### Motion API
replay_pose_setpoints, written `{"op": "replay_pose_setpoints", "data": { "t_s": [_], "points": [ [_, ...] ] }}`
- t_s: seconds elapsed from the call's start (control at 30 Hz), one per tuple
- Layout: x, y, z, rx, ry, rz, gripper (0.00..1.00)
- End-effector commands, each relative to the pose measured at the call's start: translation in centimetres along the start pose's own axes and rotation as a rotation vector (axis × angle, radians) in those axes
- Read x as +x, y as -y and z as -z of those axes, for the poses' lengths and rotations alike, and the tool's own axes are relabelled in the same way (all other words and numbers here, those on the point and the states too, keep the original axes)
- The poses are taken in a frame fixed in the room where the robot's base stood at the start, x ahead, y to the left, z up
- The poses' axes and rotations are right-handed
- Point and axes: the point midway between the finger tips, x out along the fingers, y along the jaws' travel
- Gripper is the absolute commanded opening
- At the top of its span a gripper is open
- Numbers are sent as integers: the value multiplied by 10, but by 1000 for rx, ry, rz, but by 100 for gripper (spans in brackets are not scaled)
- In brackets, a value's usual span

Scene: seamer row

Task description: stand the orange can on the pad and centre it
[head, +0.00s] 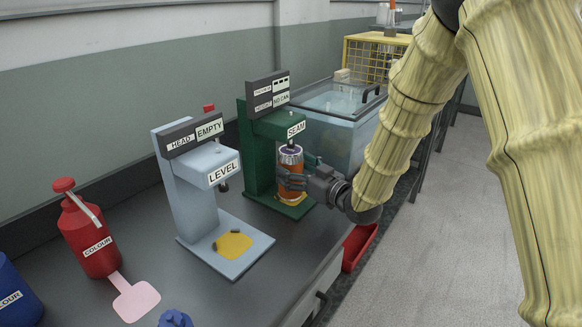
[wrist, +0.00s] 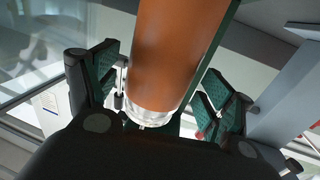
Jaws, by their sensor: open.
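The orange can (head: 291,160) stands upright at the green SEAM machine, under its head, with a silver top. In the wrist view the can (wrist: 175,50) rises between my two finger pads, with gaps showing on both sides. My gripper (head: 292,182) is open around the can, reaching in from the right. A little yellow shows at the can's foot on the green base (head: 270,203); my gripper hides most of that spot, so I cannot tell how centred the can is. Another yellow pad (head: 234,246) lies bare on the LEVEL machine's base.
The grey-blue LEVEL machine (head: 172,185) stands left of the green one, its sign reading HEAD EMPTY. The green machine's display (head: 268,93) includes NO CAN. A water tank (head: 335,125) is behind. A red COLOUR bottle (head: 88,235) stands left; a red bin (head: 360,246) sits below the bench edge.

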Motion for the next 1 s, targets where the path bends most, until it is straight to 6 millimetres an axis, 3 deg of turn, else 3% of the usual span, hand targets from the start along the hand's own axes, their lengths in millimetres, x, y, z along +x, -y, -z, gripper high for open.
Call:
{"op": "replay_pose_setpoints", "data": {
  "t_s": [0.3, 0.5, 0.7, 1.0],
  "points": [
    [-59, -1, 0, 2, -1, -2, 82],
    [-86, 0, 0, 1, -1, -2, 82],
    [-98, 0, 0, 1, -1, -1, 82],
    [-99, 0, 0, 1, -1, -1, 82]
  ]
}}
